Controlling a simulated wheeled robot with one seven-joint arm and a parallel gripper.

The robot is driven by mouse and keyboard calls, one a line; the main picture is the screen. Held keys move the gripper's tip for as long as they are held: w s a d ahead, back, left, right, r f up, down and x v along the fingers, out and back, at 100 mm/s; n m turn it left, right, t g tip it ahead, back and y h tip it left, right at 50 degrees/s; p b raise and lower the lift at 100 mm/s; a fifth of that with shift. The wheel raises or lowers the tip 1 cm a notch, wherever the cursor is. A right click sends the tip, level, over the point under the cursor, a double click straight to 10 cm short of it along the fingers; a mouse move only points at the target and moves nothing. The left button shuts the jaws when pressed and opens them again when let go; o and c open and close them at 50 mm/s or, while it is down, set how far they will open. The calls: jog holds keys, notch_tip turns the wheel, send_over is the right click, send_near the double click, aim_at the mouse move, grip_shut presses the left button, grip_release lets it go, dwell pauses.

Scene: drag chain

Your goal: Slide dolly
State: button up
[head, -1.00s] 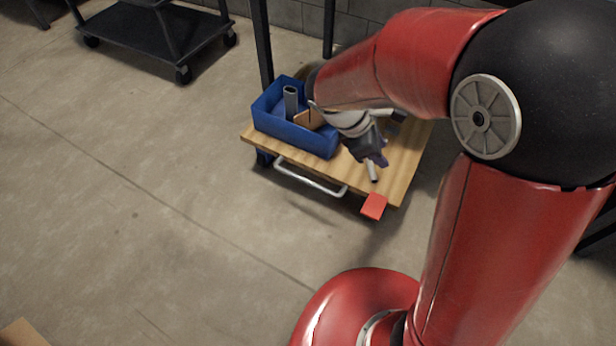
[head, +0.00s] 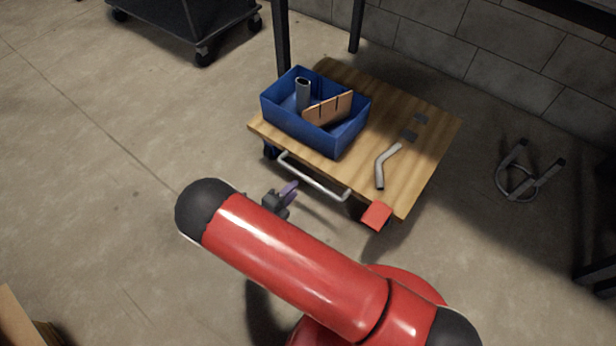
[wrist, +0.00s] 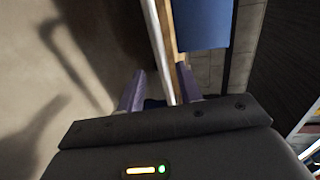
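The dolly (head: 405,185) has a flat wooden deck and a pale metal handle bar (head: 315,177) along its near edge. My gripper (head: 290,190) is low in front of that edge, just left of the bar in the head view. In the wrist view its two purple fingers (wrist: 158,78) are spread apart. The pale bar (wrist: 160,45) shows between them, closer to the right finger; I cannot tell whether it touches. A blue bin (head: 318,135) on the deck holds a grey tube and a brown slotted piece. A red tab (head: 376,215) sticks out at the near corner.
A bent metal tube (head: 382,168) lies loose on the deck. A black cart (head: 185,22) stands at the upper left. Dark table legs and a block wall (head: 430,42) are behind the dolly. A metal frame (head: 525,175) is on the right. The floor at left is open.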

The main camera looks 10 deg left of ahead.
aim_at(306, 177)
jog(key=x, duration=0.7)
jog(key=shift+w+d, duration=0.15)
grip_shut()
